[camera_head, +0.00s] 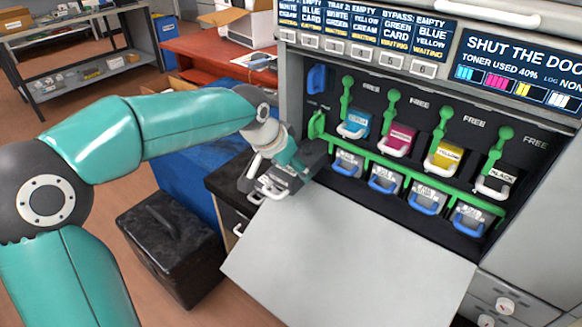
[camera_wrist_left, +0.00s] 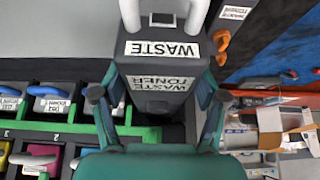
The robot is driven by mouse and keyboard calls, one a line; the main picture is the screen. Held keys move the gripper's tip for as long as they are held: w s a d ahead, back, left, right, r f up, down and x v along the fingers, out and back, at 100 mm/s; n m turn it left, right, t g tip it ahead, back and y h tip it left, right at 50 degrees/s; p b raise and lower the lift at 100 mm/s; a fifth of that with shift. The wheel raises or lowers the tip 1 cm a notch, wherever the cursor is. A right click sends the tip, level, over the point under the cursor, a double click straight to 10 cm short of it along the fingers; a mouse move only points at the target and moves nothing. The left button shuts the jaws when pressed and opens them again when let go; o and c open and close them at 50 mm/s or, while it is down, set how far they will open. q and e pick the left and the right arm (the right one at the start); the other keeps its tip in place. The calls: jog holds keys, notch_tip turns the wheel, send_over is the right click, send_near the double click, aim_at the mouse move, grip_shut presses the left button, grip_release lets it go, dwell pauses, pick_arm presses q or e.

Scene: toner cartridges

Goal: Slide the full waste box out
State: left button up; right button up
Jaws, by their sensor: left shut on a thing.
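The waste box (camera_wrist_left: 160,68) is a dark box with white "WASTE" and "WASTE TONER" labels and a white loop handle (camera_wrist_left: 165,12). In the left wrist view it lies between the two fingers of my left gripper (camera_wrist_left: 159,96), which press on its sides. In the head view my left gripper (camera_head: 285,172) is at the lower left corner of the printer's open front. There the waste box (camera_head: 263,190) sticks out in front of the printer (camera_head: 440,85), its handle towards the lower left. The gripper hides much of it. My right gripper is not in view.
The printer's pale front door (camera_head: 345,265) hangs open beside the waste box. Cyan, magenta, yellow and black cartridges (camera_head: 397,140) sit under green levers, above several blue-handled drawers (camera_head: 385,180). A dark cabinet (camera_head: 228,185) and a black box (camera_head: 172,245) stand left of the door.

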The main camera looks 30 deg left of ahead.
pick_arm(q)
jog(key=shift+c, duration=1)
jog(key=shift+s, duration=0.1)
jog(key=s+b, duration=0.3)
jog(key=s, duration=0.5)
jog(key=shift+a+r, duration=0.15)
jog(key=shift+a, duration=0.2)
jog(key=shift+s+a+r, duration=0.1)
jog(key=shift+s+r, duration=0.25)
jog(key=shift+s, duration=0.5)
jog(key=shift+s+a+r, duration=0.1)
jog(key=shift+s+r, duration=0.2)
jog(key=shift+s, duration=0.5)
jog(key=shift+s+r, duration=0.35)
jog(key=shift+s, duration=0.5)
jog(key=shift+f, duration=0.1)
